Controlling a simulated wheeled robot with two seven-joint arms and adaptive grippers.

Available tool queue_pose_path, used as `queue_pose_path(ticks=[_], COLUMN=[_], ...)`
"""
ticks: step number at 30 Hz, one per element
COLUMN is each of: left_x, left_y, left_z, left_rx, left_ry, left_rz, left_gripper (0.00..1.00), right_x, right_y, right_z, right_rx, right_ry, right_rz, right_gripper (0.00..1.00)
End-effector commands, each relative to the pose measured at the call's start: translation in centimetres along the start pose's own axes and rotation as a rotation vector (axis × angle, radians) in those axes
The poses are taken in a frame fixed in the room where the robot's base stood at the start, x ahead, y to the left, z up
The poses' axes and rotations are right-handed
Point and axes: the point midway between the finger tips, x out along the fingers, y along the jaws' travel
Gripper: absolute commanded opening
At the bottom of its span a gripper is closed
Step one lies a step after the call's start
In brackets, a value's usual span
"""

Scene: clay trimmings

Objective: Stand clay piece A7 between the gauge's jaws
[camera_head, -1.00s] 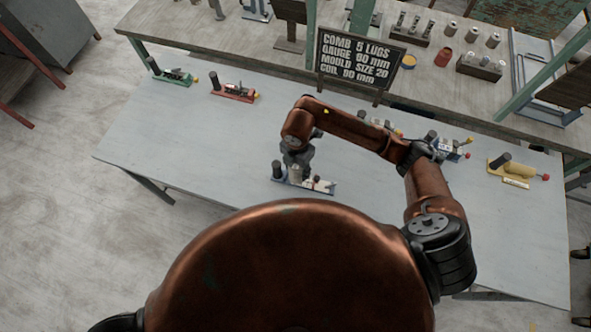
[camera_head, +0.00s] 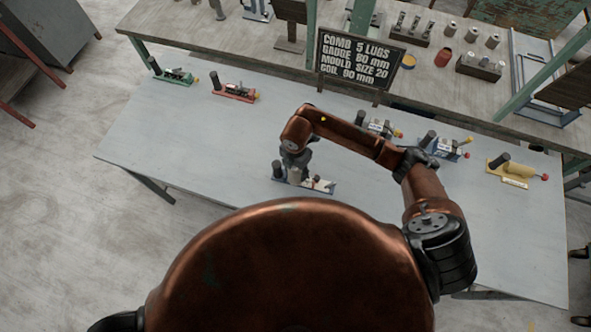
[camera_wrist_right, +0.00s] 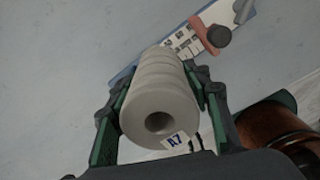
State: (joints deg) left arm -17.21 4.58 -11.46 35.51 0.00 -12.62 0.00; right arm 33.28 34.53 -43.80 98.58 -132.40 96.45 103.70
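Clay piece A7 (camera_wrist_right: 160,105) is a pale grey ringed cylinder with a hole in its near end and a small paper tag, as seen in the right wrist view. My right gripper (camera_head: 294,174) is shut on it, with a green-backed finger along each side. In the head view they are over or at a blue-based gauge (camera_head: 322,186) on the front of the table. A dark post stands at the gauge's left end. The right wrist view shows its scale strip, a reddish part and a dark knob (camera_wrist_right: 218,36). Whether A7 touches the gauge is unclear. My left gripper is out of view.
Green (camera_head: 172,76), red (camera_head: 235,92) and yellow (camera_head: 516,170) gauges stand along the table's back, with others behind my right forearm. A sign (camera_head: 359,60) stands before a cluttered shelf. The table's left front is clear.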

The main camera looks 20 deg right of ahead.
Motion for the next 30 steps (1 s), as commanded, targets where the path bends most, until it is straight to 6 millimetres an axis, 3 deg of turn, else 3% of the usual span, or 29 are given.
queue_pose_path(ticks=[6,17,30], left_x=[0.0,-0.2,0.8], left_y=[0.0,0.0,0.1], left_z=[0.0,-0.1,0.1], left_rx=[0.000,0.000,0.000], left_ry=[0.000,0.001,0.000], left_rz=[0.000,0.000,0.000], left_gripper=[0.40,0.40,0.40], right_x=[0.0,-0.7,-9.0], right_y=[0.0,0.1,0.1], right_z=[0.0,0.1,0.1], right_rx=[0.001,0.000,-0.001], right_ry=[0.000,-0.001,-0.003], right_rz=[0.000,0.002,0.004], right_gripper=[0.60,0.60,0.60])
